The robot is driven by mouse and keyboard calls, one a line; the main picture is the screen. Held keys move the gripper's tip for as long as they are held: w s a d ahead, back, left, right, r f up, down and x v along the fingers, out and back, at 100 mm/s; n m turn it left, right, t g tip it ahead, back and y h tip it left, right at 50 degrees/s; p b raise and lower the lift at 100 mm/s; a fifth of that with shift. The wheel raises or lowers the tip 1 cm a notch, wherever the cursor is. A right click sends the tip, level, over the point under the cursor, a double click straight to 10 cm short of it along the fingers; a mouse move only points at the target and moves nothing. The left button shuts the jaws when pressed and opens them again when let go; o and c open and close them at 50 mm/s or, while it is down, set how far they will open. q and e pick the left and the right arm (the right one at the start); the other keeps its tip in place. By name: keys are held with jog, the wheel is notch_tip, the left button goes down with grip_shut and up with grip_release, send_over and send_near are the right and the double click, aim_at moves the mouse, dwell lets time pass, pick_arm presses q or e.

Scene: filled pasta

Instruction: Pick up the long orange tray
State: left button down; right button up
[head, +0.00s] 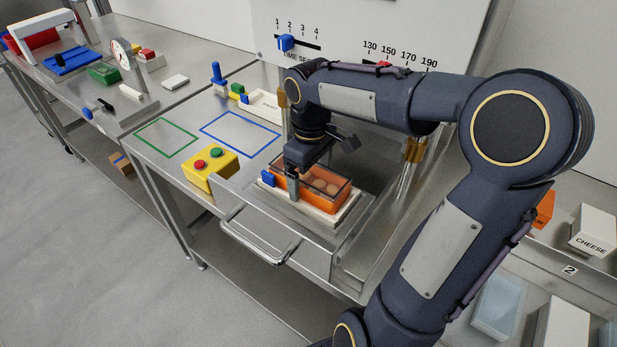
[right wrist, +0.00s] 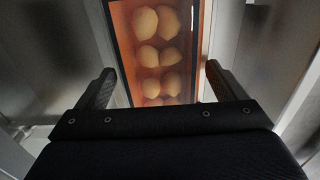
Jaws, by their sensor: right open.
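The long orange tray (head: 325,188) sits on a pale board in the open metal drawer. It has a dark rim and holds several round pale pieces. In the right wrist view the tray (right wrist: 122,52) runs away from me between my fingers. My right gripper (head: 292,186) is at the tray's near left end in the head view. In the right wrist view my right gripper (right wrist: 152,80) is open, with one finger on each side of the tray and gaps between. My left gripper is not in view.
The drawer (head: 300,224) has a front handle (head: 258,240). A yellow box with red and green buttons (head: 211,171) is left of the drawer. The machine panel (head: 350,30) rises behind. Green (head: 165,137) and blue (head: 240,133) outlines mark clear counter.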

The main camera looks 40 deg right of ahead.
jog(key=shift+r, duration=0.1)
jog(key=c, duration=1.3)
